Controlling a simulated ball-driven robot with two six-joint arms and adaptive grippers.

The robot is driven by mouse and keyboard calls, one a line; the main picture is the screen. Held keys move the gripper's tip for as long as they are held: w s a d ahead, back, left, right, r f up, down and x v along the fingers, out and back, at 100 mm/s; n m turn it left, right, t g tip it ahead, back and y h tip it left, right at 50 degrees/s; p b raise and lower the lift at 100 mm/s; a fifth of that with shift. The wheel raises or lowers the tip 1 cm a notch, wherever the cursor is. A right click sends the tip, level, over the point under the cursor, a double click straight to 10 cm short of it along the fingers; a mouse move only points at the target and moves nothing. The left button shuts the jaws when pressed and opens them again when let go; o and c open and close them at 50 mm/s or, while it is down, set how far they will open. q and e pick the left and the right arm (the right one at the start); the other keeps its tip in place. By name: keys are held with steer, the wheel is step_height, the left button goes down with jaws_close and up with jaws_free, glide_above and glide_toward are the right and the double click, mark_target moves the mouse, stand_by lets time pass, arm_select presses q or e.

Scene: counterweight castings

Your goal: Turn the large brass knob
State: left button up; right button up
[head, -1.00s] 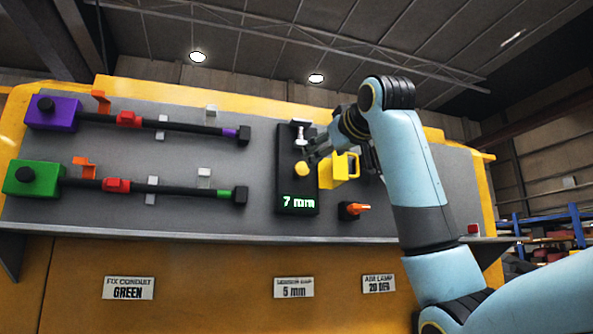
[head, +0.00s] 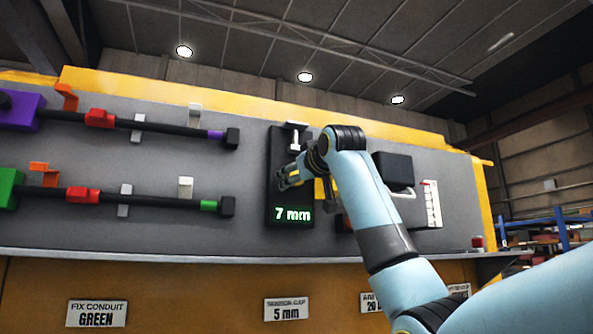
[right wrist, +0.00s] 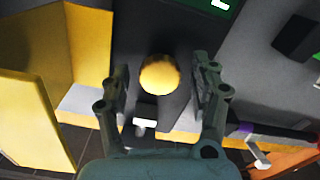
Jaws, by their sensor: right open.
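The large brass knob (right wrist: 160,75) is a round golden ball on the dark panel (head: 277,214), whose green display reads 7 mm. In the right wrist view it sits between the two fingers of my right gripper (right wrist: 161,70), with a gap on each side. My right gripper also shows in the head view (head: 287,179), in front of the panel above the display, where it largely hides the knob. It is open and holds nothing. My left gripper is not in view.
A small white-handled fitting (head: 294,135) is at the panel's top. A yellow bracket (right wrist: 90,45) stands beside the panel, and a black box (head: 393,168) is farther right. Conduits with red clamps (head: 83,194) run along the left. A label (head: 286,309) below reads 5 mm.

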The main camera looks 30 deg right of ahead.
steer(key=shift+w+r, duration=0.1)
steer(key=shift+w, duration=0.15)
steer(key=shift+c, duration=1.9)
steer(key=c, duration=0.8)
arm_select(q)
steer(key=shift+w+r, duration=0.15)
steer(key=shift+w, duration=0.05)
arm_select(e)
steer(key=shift+m, duration=0.3)
